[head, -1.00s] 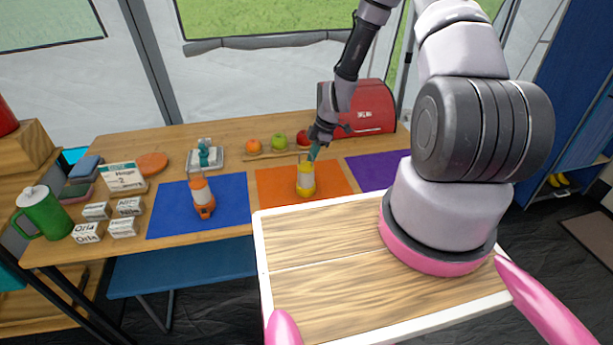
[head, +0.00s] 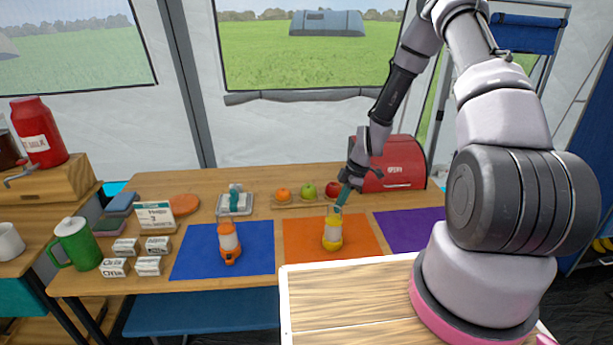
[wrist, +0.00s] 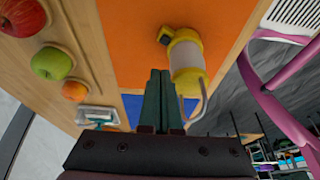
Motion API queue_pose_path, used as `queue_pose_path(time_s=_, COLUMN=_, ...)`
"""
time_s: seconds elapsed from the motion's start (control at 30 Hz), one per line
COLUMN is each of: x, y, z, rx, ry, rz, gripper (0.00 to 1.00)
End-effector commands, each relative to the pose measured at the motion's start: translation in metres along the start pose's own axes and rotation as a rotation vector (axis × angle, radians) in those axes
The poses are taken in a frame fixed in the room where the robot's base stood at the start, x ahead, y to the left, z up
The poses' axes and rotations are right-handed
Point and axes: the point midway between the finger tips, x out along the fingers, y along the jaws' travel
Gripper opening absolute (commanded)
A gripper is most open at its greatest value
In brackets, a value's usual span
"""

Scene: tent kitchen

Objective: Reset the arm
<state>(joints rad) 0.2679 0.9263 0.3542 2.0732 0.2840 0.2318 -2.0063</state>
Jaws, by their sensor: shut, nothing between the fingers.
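My arm reaches from the wooden-topped base at the lower right over the table. My gripper (head: 341,206) points down beside and above the yellow lantern (head: 333,232) on the orange mat (head: 365,247). In the wrist view its green fingers (wrist: 158,98) are pressed together with nothing between them. The yellow lantern (wrist: 186,62) shows right next to the fingers there, with its wire handle hanging close to them. I cannot tell whether they touch. The orange lantern (head: 229,242) stands on the blue mat (head: 190,260).
An orange, a green apple (head: 308,190) and a red apple sit on a wooden tray behind the mats. A red bread box (head: 401,165) stands at the back right, near my forearm. The purple mat (head: 410,222) looks bare. Boxes and a green pitcher (head: 76,243) stand left.

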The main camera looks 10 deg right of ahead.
Motion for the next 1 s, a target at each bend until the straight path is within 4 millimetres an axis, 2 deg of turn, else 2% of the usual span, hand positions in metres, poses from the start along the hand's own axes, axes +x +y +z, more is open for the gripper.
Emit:
queue_pose_path(time_s=0.07, x=-0.010, y=0.003, z=-0.002, rx=0.016, ry=-0.008, rz=0.010, gripper=0.00)
queue_pose_path(time_s=0.17, x=-0.038, y=0.008, z=-0.006, rx=0.074, ry=-0.026, rz=0.032, gripper=0.00)
queue_pose_path(time_s=0.33, x=-0.117, y=0.014, z=-0.020, rx=0.263, ry=-0.068, rz=0.108, gripper=0.00)
queue_pose_path(time_s=0.47, x=-0.178, y=0.008, z=-0.033, rx=0.427, ry=-0.084, rz=0.174, gripper=0.00)
queue_pose_path(time_s=0.6, x=-0.239, y=-0.007, z=-0.049, rx=0.609, ry=-0.079, rz=0.252, gripper=0.00)
queue_pose_path(time_s=0.77, x=-0.303, y=-0.034, z=-0.067, rx=0.823, ry=-0.043, rz=0.343, gripper=0.00)
queue_pose_path(time_s=1.0, x=-0.384, y=-0.092, z=-0.090, rx=1.150, ry=0.075, rz=0.467, gripper=0.00)
